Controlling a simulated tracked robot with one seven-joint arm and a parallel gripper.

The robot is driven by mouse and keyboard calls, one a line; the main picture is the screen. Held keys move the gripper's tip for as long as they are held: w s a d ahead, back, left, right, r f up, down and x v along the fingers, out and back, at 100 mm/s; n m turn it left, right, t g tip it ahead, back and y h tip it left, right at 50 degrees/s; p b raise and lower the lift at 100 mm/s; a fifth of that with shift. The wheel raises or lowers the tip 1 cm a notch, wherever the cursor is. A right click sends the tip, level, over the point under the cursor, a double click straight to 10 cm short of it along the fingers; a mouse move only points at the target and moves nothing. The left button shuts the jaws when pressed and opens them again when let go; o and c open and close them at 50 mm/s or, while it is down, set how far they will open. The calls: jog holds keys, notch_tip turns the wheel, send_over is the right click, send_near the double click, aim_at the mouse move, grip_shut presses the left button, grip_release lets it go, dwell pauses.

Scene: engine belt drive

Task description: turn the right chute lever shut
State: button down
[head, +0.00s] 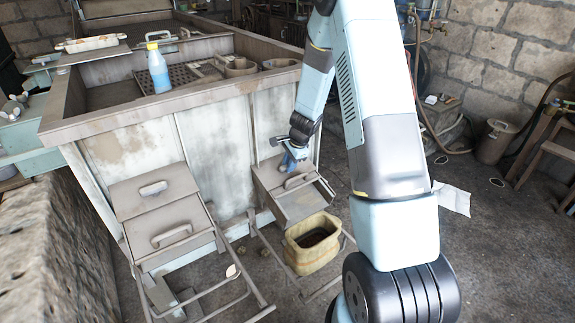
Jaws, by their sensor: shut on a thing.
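The right chute (303,204) is a grey metal box on the front wall of the large bin, with a curved handle (299,181) on its top. My gripper (289,161) reaches down to the upper end of this chute, close to the wall and just above the handle. Its jaws are shut on a small part there, which I take to be the right chute lever. The lever is mostly hidden by the gripper, so its angle cannot be told.
A yellowish bucket (313,256) with dark contents stands below the right chute. The left chute (153,190) has similar handles and a metal frame below. Stone blocks (60,240) line the left.

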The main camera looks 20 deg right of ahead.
jog(key=shift+s+a+f+n, duration=0.15)
jog(key=shift+s+f+n, duration=0.1)
jog(key=shift+s+n, duration=0.15)
jog(key=c, duration=1.2)
grip_release()
jog(key=shift+o, duration=1)
jog(key=shift+w+r, duration=0.15)
jog(key=shift+r, duration=0.1)
jog(key=v, duration=1.3)
jog(key=shift+r, duration=0.3)
jog(key=shift+w, duration=0.1)
